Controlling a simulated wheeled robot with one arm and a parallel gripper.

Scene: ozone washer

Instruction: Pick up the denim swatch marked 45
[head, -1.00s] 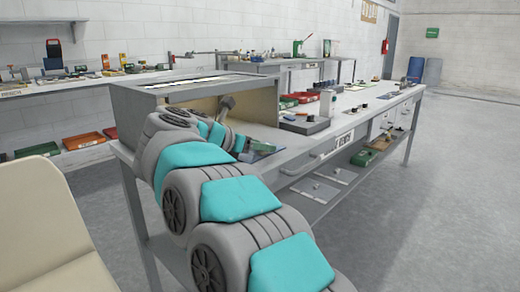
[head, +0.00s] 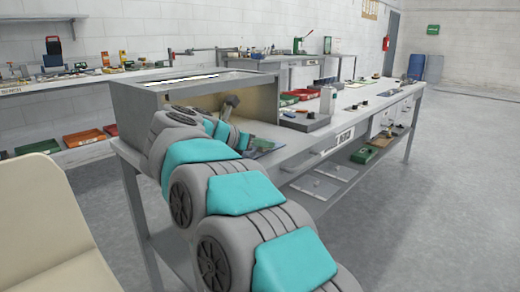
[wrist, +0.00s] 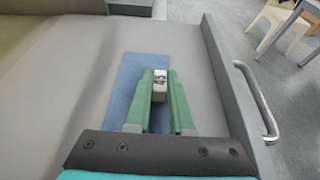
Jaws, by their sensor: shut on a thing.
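The blue denim swatch (wrist: 126,82) lies on or just above the grey bench top in the wrist view. A small pale block (wrist: 160,78) with a dark mark stands over its right part; the mark is too small to read. My gripper (wrist: 160,90) has green fingers, one on each side of this block, and is shut on it. The fingers hide part of the swatch. In the head view, my gripper (head: 262,146) is at the front edge of the bench, beside the open box, and the swatch is hard to make out there.
The grey bench (head: 300,160) has a raised edge and a metal handle (wrist: 257,98) right of my gripper. An open-fronted grey box (head: 190,92) stands behind my arm. A dark block with a white upright (head: 327,103) is farther along. A chair (wrist: 283,30) stands beyond the bench.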

